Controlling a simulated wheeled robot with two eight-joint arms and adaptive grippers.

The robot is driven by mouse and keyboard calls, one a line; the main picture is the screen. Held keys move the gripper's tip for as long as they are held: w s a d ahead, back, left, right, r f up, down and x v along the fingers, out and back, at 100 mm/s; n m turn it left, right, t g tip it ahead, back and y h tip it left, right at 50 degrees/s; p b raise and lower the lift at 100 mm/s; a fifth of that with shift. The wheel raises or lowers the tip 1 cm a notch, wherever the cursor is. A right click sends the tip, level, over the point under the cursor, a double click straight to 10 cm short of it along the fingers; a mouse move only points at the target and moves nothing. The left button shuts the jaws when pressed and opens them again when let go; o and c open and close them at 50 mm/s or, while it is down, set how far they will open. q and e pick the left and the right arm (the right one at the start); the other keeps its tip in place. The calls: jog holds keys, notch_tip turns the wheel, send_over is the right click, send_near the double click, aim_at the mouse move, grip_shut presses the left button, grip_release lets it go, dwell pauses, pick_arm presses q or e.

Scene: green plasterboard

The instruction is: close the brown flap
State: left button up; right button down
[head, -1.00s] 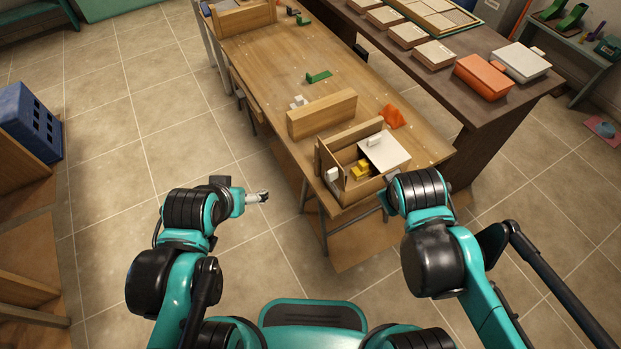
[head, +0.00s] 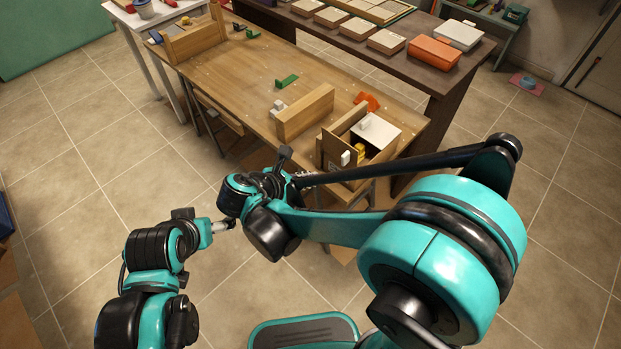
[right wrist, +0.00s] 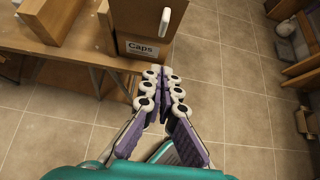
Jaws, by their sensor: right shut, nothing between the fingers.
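The brown flap (head: 333,146) is a wooden panel with a white handle (head: 346,158), standing open at the left side of a small wooden box on the table. In the right wrist view the flap (right wrist: 135,18) and its handle (right wrist: 165,20) show at the top, above a "Caps" label (right wrist: 141,48). My right gripper (right wrist: 160,74) is shut and empty, its tips just below the label; contact is unclear. In the head view it is largely hidden by my arm. My left gripper (head: 228,225) is over the floor, away from the box; its fingers are too small to read.
The box has a white panel (head: 385,134) on top and yellow pieces (head: 360,150) inside. A wooden block (head: 304,111) stands close behind-left of it, and an orange piece (head: 367,101) lies behind.

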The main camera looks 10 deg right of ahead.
aim_at(342, 164)
jog(key=w+d+f+b, duration=0.1)
jog(key=w+d, duration=0.1)
jog(key=w+d+f+b, duration=0.1)
jog(key=w+d, duration=0.1)
jog(key=d, duration=0.1)
jog(key=w+d+f+b, duration=0.1)
jog(key=w+d, duration=0.1)
jog(key=shift+d+f, duration=0.2)
jog(key=shift+f, duration=0.15)
jog(key=shift+r, duration=0.1)
